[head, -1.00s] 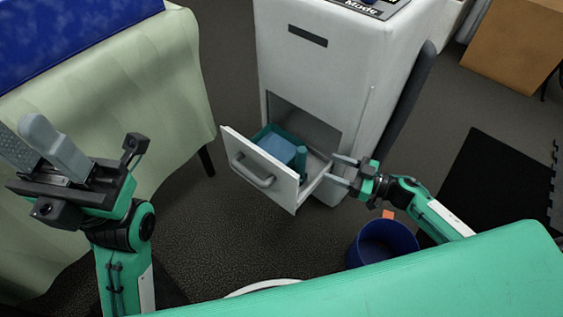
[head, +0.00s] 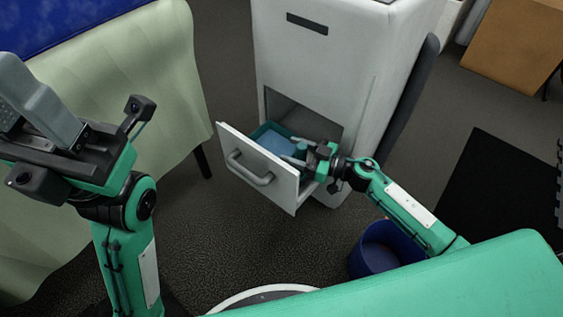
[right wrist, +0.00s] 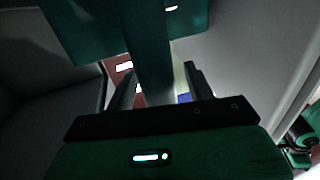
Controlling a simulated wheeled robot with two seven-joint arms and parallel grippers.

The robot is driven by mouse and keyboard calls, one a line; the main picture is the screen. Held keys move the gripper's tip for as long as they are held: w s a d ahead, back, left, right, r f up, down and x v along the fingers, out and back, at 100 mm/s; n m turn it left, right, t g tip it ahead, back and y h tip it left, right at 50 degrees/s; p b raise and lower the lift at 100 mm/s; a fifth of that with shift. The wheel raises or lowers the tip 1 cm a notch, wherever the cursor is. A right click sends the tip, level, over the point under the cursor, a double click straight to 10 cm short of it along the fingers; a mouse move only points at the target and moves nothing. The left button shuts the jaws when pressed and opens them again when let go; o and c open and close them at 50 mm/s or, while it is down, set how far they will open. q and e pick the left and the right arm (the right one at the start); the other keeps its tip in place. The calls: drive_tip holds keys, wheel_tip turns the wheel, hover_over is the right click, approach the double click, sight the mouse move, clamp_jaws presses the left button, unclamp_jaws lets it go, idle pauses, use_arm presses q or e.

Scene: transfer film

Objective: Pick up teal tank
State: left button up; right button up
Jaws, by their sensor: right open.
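The teal tank (head: 271,141), with a bluish top face, sits in the pulled-out drawer (head: 258,170) of the white machine. My right gripper (head: 296,154) is open over the drawer's right side, at the tank's near right end. In the right wrist view an upright teal bar of the tank (right wrist: 150,60) stands between the fingers; whether they touch it I cannot tell. In the head view the gripper hides that part. My left gripper (head: 38,105) is raised at the far left, away from the drawer; its finger gap is unclear.
The white machine (head: 320,70) stands behind the drawer. A table with a pale green cloth (head: 120,90) is at the left. A dark blue bin (head: 375,252) stands on the floor below my right arm. A black mat (head: 490,190) lies at the right. The floor before the drawer is clear.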

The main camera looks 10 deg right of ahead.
drive_tip(key=shift+w+a, duration=0.1)
drive_tip(key=shift+a, duration=0.1)
clamp_jaws()
idle(1.2)
drive_tip(key=shift+r, duration=0.2)
